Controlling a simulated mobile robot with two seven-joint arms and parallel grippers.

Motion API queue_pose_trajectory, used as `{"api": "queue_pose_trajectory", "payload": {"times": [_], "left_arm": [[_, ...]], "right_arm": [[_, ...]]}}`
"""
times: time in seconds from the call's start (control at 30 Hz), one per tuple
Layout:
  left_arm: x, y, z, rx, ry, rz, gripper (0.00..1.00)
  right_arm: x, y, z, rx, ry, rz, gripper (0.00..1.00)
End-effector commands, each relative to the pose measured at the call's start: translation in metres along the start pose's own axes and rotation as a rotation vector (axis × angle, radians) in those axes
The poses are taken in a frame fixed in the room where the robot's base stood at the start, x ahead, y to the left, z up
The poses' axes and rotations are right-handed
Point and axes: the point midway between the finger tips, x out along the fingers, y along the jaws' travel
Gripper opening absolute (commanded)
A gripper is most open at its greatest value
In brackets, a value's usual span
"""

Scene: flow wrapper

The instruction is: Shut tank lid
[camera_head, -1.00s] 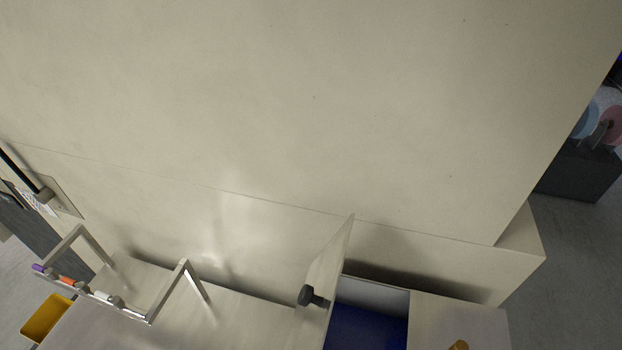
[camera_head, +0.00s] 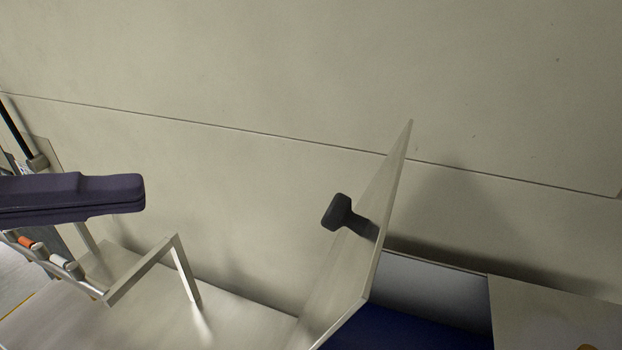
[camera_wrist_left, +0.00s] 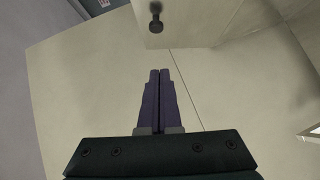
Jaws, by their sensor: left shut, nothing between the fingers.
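The tank lid (camera_head: 368,245) is a pale hinged panel standing open and steeply tilted, with a dark knob (camera_head: 338,212) on its left face. The open tank (camera_head: 400,328) lies to its right, with a blue interior. My left gripper (camera_head: 140,193) comes in from the left, shut and empty, left of the lid and apart from it. In the left wrist view the shut fingers (camera_wrist_left: 159,74) point toward the lid (camera_wrist_left: 190,30), and the knob (camera_wrist_left: 156,18) is ahead of them. My right gripper is not in view.
A metal frame rail (camera_head: 145,270) with coloured knobs stands on the machine top at lower left, below my left gripper. A tall pale wall (camera_head: 300,80) closes off the back. A flat pale top (camera_head: 560,310) lies right of the tank.

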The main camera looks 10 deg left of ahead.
Motion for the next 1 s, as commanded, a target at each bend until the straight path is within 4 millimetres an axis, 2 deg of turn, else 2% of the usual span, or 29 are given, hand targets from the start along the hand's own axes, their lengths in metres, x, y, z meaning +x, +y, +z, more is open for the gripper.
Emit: {"api": "queue_pose_trajectory", "payload": {"times": [0.13,0.5,0.7,1.0], "left_arm": [[0.022,0.007,0.000,-0.001,-0.003,0.004,0.00],[0.099,0.006,0.004,-0.002,-0.005,0.001,0.00],[0.116,0.003,0.024,-0.001,-0.004,-0.003,0.00],[0.122,0.001,0.030,0.002,-0.003,-0.004,0.00]], "right_arm": [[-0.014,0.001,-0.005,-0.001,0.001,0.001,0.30],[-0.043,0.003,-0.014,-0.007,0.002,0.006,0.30],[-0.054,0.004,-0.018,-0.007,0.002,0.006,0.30],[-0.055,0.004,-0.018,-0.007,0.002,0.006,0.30]]}}
